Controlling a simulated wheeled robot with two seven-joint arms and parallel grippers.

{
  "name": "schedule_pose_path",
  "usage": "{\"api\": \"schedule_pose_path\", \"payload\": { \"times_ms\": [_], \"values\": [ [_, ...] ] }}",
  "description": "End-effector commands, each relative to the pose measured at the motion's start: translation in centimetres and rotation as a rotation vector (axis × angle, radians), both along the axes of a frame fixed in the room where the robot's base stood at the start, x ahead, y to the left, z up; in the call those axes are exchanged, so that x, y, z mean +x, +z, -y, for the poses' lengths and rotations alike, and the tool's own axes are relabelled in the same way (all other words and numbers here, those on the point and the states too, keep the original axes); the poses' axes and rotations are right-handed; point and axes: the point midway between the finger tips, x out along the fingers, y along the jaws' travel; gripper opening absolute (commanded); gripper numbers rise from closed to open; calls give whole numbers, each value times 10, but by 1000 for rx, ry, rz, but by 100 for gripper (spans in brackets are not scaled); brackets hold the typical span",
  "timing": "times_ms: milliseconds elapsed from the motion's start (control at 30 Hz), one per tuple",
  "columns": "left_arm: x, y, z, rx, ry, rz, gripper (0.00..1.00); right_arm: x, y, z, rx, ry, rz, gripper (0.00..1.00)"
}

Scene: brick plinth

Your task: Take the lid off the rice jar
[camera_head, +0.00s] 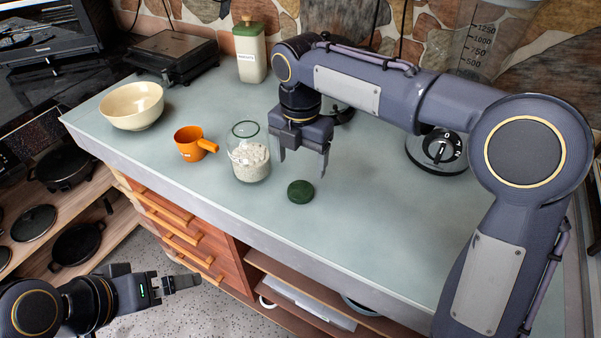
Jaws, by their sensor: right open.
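The rice jar (249,164) is clear glass and stands upright on the counter, partly filled with pale rice. Its top rim is open, with no lid on it. A dark green round lid (300,191) lies on the counter to the right of the jar, apart from it. My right gripper (302,164) is open and points down just above and behind the lid, touching nothing that I can see. My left gripper (188,283) is at the lower left, in front of the counter and away from the jar; its jaw opening is unclear.
An orange measuring cup (190,145) stands left of the jar, with a cream bowl (133,106) farther left. A green-and-white canister (250,58) stands at the back. The counter (350,235) is clear at the front right.

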Motion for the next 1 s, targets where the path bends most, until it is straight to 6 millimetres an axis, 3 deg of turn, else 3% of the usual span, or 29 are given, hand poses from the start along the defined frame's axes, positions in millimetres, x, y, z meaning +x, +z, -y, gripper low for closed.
{"api": "schedule_pose_path", "payload": {
  "times_ms": [33, 200, 567, 667, 767, 900, 1000],
  "values": [
    [0, 3, 0, 0, 0, 0, 100, 0, 12, 0, 3, 0, 3, 73],
    [0, 6, 0, 0, 0, 0, 100, 0, 34, -1, 2, 2, 1, 73],
    [0, 6, 0, 0, 0, 0, 100, -3, 43, 7, 9, -44, 5, 73],
    [0, 6, 0, 0, 0, 0, 100, -15, 49, 32, 43, -212, 22, 73],
    [0, 6, 0, 0, 0, 0, 100, -40, 53, 71, 113, -517, 41, 73],
    [0, 6, 0, 0, 0, 0, 100, -91, 46, 123, 250, -1065, 36, 73],
    [0, 6, 0, 0, 0, 0, 100, -131, 32, 150, 364, -1465, 3, 73]
  ]
}}
